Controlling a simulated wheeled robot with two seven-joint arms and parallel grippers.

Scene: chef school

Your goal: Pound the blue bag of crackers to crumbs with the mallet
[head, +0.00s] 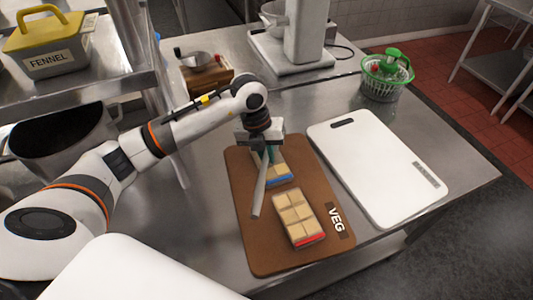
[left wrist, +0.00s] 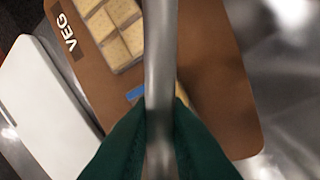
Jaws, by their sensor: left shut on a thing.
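My left gripper (head: 268,154) is shut on a grey metal bar, which I take to be the mallet (head: 260,192), above the brown board (head: 255,255). The bar also crosses the left wrist view (left wrist: 160,70) between the green fingers (left wrist: 160,135). I cannot tell which part of the mallet it is. The blue bag of crackers (head: 281,176) lies on the board beneath the gripper, partly hidden by gripper and bar. Its visible crackers look whole. Its blue strip shows in the left wrist view (left wrist: 135,94). I cannot tell whether the mallet touches the bag. My right gripper is out of view.
A red-edged bag of crackers (head: 295,213) lies on the same board, nearer the front. A white cutting board (head: 375,165) lies to the right. A green salad spinner (head: 387,78), a white-based appliance (head: 297,55) and a wooden box with a crank (head: 205,75) stand behind.

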